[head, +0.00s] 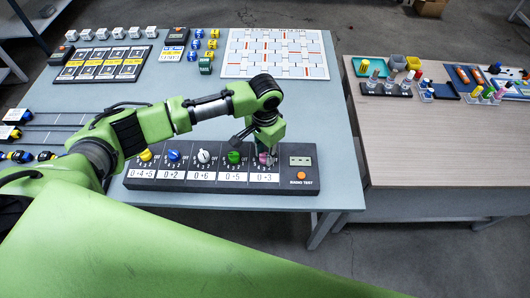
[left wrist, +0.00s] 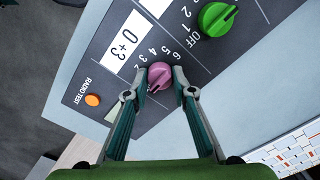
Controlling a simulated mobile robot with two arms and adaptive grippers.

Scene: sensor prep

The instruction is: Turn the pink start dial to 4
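The pink start dial (head: 265,159) is the rightmost dial on the dark control panel (head: 215,186), above the label "0+3". In the left wrist view the pink dial (left wrist: 160,74) has the numbers 2 to 6 around its upper left side. A dark mark shows at its lower left edge, but I cannot read its setting for sure. My left gripper (head: 266,150) points down over the dial. In the left wrist view its two fingertips (left wrist: 160,70) are on either side of the dial, close against it. My right gripper is in neither view.
The green dial (head: 234,158) is just left of the pink one, then white, blue and yellow dials. An orange button (head: 301,175) marked "RADIO TEST" is to the right. A white patterned board (head: 276,54) lies behind. A wooden table (head: 430,130) stands at the right.

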